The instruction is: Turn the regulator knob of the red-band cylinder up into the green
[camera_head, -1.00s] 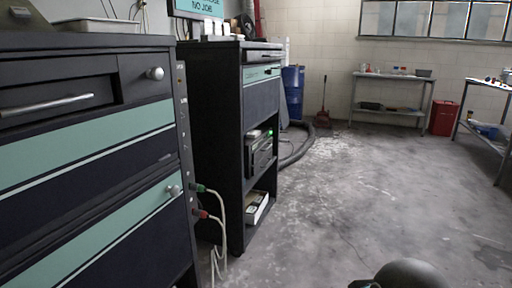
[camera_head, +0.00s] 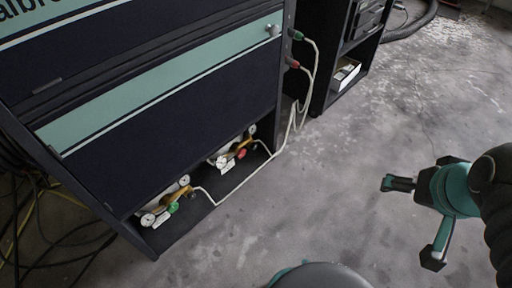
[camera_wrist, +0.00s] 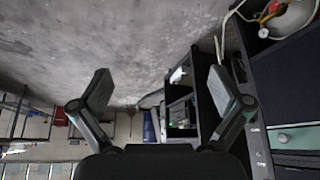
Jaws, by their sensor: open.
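Two white cylinders with brass regulators and small gauges lie in the open bottom bay of the dark cabinet. The farther regulator (camera_head: 235,150) has a red knob (camera_head: 241,154). The nearer regulator (camera_head: 180,193) has a green knob (camera_head: 173,207). The coloured bands and gauge dials are too small to read. In the wrist view, a cylinder (camera_wrist: 291,20) with a brass and red fitting shows at the top right corner. My gripper (camera_head: 412,222) is open and empty over the floor, well right of the cylinders. Its spread fingers show in the wrist view (camera_wrist: 157,95).
The cabinet (camera_head: 170,105) has teal drawer bands and overhangs the bay. Pale hoses (camera_head: 304,100) run from green and red side fittings to the regulators. A second cabinet (camera_head: 345,55) stands behind. Dark cables (camera_head: 45,215) lie at left. Floor (camera_head: 330,185) before the bay is clear.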

